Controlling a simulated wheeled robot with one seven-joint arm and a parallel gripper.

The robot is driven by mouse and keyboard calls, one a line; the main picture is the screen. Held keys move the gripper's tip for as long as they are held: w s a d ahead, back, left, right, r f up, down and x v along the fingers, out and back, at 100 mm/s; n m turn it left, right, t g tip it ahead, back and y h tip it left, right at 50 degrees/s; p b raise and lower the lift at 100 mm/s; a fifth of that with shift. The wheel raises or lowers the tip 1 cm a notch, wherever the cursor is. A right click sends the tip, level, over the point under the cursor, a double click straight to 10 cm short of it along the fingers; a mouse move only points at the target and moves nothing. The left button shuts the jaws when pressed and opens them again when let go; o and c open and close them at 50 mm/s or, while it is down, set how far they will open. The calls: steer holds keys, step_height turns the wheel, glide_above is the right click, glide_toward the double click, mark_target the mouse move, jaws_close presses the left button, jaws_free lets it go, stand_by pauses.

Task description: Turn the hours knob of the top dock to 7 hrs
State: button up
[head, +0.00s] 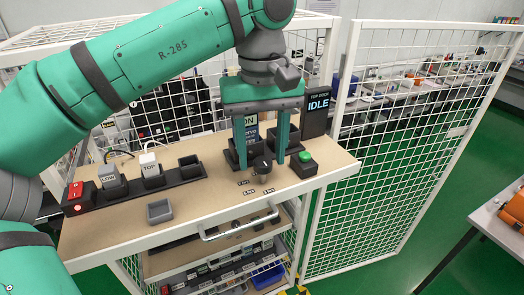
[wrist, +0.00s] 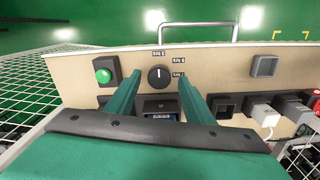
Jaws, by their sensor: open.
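The hours knob (head: 263,168) is a dark round knob on the tan worktop, in front of the top dock (head: 232,158). In the wrist view the knob (wrist: 159,78) has a white pointer line that points up the picture, toward the label at its top. Several small hour labels (head: 244,183) lie around the knob's front and left; their digits are too small to read surely. My gripper (head: 262,160) points down with its fingers apart, one on each side of the knob. No contact is visible. The dock's display (head: 317,104) reads IDLE.
A green button (head: 305,157) sits just right of the knob. A black strip with slots and testers (head: 152,165) runs left, with a red switch (head: 76,188) at its end. A small grey tray (head: 159,211) and drawer handle (head: 238,222) are in front. White mesh fencing surrounds the bench.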

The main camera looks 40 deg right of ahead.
steer(key=shift+s+d, duration=0.15)
steer(key=shift+d, duration=0.05)
steer(key=shift+a, duration=0.25)
steer(key=c, duration=1)
steer(key=shift+c, duration=0.2)
